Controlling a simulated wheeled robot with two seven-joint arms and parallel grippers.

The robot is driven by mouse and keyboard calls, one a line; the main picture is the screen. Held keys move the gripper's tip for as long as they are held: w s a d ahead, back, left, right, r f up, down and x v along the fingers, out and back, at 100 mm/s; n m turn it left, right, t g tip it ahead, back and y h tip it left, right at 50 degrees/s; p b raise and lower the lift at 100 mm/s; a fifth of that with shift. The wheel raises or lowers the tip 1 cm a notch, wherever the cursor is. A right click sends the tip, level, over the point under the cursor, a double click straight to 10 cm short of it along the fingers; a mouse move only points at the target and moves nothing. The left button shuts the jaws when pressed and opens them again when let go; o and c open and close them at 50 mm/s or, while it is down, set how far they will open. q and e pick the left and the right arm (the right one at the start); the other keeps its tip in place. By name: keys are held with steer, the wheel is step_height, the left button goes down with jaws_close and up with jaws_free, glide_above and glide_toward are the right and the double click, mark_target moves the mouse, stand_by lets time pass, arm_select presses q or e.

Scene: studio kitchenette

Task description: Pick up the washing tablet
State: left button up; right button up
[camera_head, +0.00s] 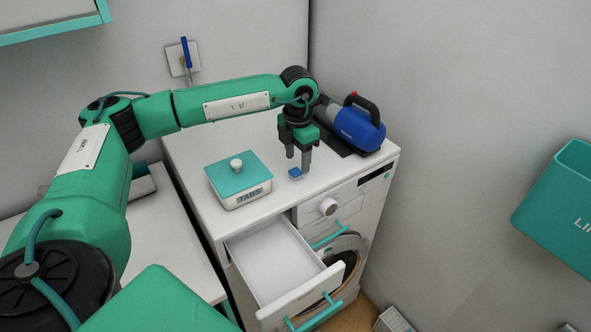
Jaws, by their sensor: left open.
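The washing tablet (295,173) is a small blue and white block lying on the white top of the washing machine (213,155), near its front edge. My left gripper (298,162) points down right above the tablet, its two fingers apart. One finger ends close to the tablet; I cannot tell whether it touches. The tablet is not held. My right gripper is not in view.
A white box marked TABS with a teal lid (238,172) stands left of the tablet. A blue handheld vacuum (357,128) lies at the back right. An open, empty detergent drawer (272,262) juts out in front. A teal bin (562,205) hangs at the right.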

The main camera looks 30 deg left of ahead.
mark_target(297, 176)
arm_select(q)
steer(key=shift+s+f+p, duration=0.1)
steer(key=shift+f+p, duration=0.5)
steer(key=shift+f, duration=1.1)
steer(key=c, duration=1)
steer(key=shift+r, duration=0.1)
steer(key=shift+c, duration=0.2)
